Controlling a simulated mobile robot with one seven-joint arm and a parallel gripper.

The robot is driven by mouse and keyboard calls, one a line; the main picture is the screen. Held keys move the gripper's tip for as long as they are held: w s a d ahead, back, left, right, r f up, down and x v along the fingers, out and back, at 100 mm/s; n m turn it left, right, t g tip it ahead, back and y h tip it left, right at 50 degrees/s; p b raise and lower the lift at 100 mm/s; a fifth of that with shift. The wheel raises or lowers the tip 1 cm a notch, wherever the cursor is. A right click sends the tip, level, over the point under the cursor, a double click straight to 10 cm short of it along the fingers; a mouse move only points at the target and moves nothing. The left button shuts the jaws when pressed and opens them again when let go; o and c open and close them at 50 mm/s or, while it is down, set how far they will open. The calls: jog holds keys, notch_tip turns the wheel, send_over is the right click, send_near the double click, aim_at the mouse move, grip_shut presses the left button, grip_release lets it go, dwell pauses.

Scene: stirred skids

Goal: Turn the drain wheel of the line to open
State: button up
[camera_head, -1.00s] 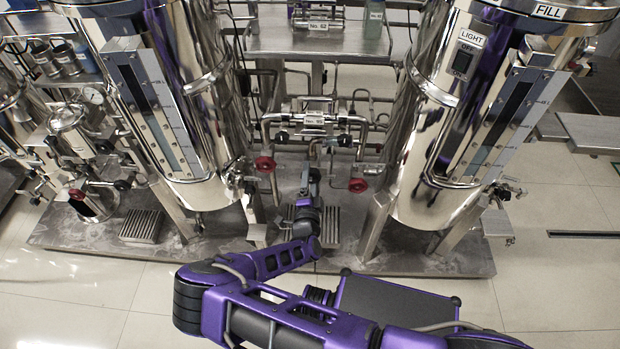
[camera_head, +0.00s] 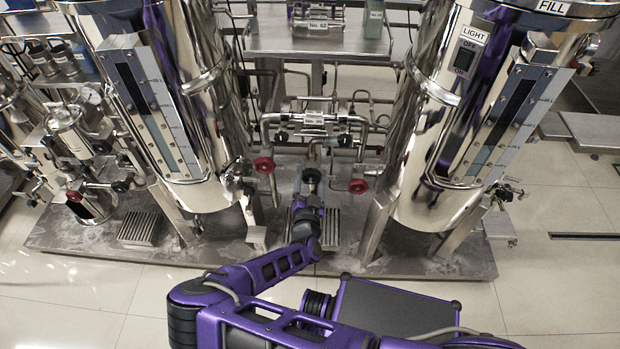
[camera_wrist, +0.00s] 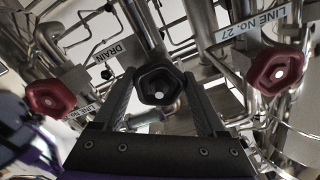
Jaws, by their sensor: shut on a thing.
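The drain wheel (camera_wrist: 160,84) is a black lobed handwheel in the middle of the wrist view, with a tag reading DRAIN (camera_wrist: 112,53) to its upper left. My gripper (camera_wrist: 162,98) has one finger on each side of the wheel and is shut on it. In the head view the wheel (camera_head: 311,177) shows as a small dark disc low between the two steel tanks, with my gripper (camera_head: 309,188) just in front of it. The fingertips are too small there to make out. Whether the valve is open does not show.
Red handwheels flank the drain wheel, one left (camera_wrist: 50,98) and one right (camera_wrist: 276,69); a LINE No. 27 tag (camera_wrist: 256,22) is above the right one. Tanks stand left (camera_head: 185,100) and right (camera_head: 440,130), with legs close to my arm. Pipes run behind.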

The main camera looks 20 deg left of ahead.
jog(key=shift+d+f, duration=0.1)
dwell(0.3)
jog(key=o, duration=1.3)
jog(key=shift+s, duration=0.15)
